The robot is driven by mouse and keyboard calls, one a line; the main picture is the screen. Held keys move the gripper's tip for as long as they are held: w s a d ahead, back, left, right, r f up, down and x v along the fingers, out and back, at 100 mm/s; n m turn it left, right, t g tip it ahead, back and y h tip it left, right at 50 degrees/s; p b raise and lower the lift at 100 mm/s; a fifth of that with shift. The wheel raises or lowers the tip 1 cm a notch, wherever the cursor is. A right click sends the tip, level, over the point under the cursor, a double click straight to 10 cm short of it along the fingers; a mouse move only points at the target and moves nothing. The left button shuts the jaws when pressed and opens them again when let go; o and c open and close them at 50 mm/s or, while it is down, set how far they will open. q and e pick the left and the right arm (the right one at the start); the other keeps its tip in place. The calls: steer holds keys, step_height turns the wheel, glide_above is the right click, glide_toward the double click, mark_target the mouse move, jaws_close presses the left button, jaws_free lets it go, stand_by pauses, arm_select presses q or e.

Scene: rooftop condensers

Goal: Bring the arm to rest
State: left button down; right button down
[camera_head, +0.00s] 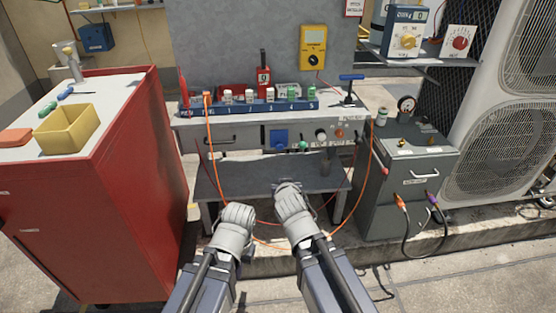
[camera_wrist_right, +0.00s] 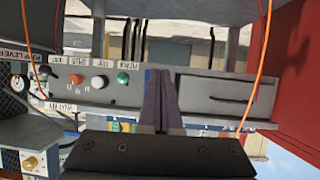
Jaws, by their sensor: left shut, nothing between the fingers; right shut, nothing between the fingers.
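My left gripper (camera_head: 238,212) and my right gripper (camera_head: 288,187) are side by side in the head view, in front of the workbench (camera_head: 265,182). Both arms come up from the bottom edge. The fingers of both are mostly hidden behind the grey wrist housings in that view. In the right wrist view the two dark fingers of the right gripper (camera_wrist_right: 160,100) are pressed together with nothing between them. They point at the bench's front panel. The left gripper is also shut and empty.
A red cabinet (camera_head: 140,150) with a yellow bin (camera_head: 68,130) stands left. A grey case (camera_head: 408,185) with cables and condenser units (camera_head: 500,140) stand right. A blue rack (camera_head: 250,106) with several bottles sits on the bench. Orange cables (camera_head: 210,150) hang near both grippers.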

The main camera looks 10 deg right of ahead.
steer(key=s+a+f+n+g, duration=0.1)
steer(key=s+f+g, duration=0.3)
steer(key=s, duration=0.3)
steer(key=s+a+f+n+g+h, duration=0.1)
steer(key=s+f+n+g, duration=0.1)
steer(key=s+f+g, duration=0.35)
steer(key=s+a+f+n+g, duration=0.1)
steer(key=s+f+g, duration=0.2)
steer(key=s, duration=0.5)
step_height(320, 180, up, 31)
steer(key=s+p, duration=0.1)
steer(key=p, duration=3)
steer(key=shift+r, duration=0.2)
steer(key=c, duration=1.6)
jaws_free()
steer(key=shift+g, duration=0.25)
